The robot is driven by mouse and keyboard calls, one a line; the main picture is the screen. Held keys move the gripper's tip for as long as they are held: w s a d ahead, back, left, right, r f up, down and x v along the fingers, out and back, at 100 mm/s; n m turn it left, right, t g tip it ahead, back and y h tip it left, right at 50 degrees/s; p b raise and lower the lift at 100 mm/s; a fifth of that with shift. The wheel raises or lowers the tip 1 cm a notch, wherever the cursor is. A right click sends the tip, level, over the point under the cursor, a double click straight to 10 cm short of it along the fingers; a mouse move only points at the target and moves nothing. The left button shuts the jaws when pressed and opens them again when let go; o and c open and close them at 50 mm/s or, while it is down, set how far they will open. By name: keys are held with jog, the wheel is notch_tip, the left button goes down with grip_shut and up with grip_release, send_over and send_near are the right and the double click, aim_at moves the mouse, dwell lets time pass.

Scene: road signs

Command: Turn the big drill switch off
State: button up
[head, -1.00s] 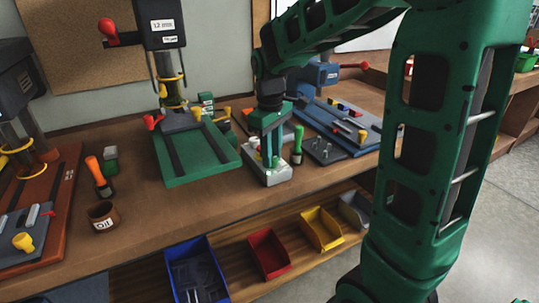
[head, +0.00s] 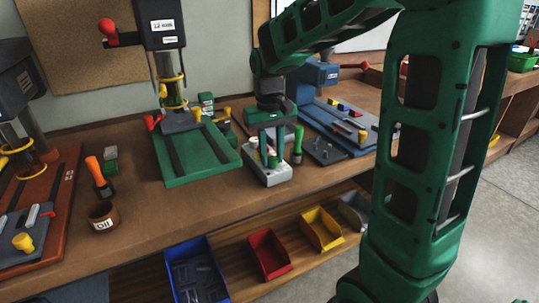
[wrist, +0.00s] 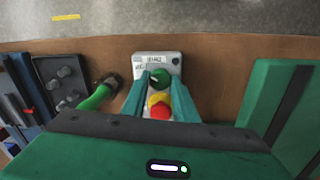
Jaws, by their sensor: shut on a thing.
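A light grey switch box (head: 268,175) stands on the bench, to the right of the drill with the green base. In the wrist view the box (wrist: 170,58) carries a green knob (wrist: 159,77), a yellow part (wrist: 158,98) and a red button (wrist: 160,112) in a row. My gripper (wrist: 160,75) points down over the box, its two green fingers on either side of the green knob, shut on it. In the head view my gripper (head: 270,152) partly hides the box top. The label on the box is too small to read.
The big drill (head: 165,25) with its green base (head: 195,155) stands to the left. A green-handled tool (head: 298,142) stands close on the right, beside a dark block (head: 325,151). An oil pot (head: 103,216) sits further left. Coloured bins (head: 268,254) lie on the shelf below.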

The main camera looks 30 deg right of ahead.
aim_at(270, 158)
jog(key=shift+w+r, duration=0.1)
jog(key=shift+w, duration=0.05)
jog(key=o, duration=1.1)
jog(key=shift+c, duration=0.2)
notch_tip(270, 158, up, 11)
jog(key=shift+a+f, duration=0.2)
jog(key=shift+a, duration=0.05)
jog(key=s+d+f+m, duration=0.1)
jog(key=s+d+f, duration=0.2)
jog(key=s, duration=0.6)
jog(key=s+d+f+m, duration=0.2)
jog(key=s+f, duration=0.3)
jog(key=s, duration=0.4)
jog(key=s+d+f+m, duration=0.1)
jog(key=s+d+f, duration=0.3)
jog(key=s, duration=0.5)
jog(key=shift+s+y, duration=0.15)
jog(key=shift+y, duration=0.25)
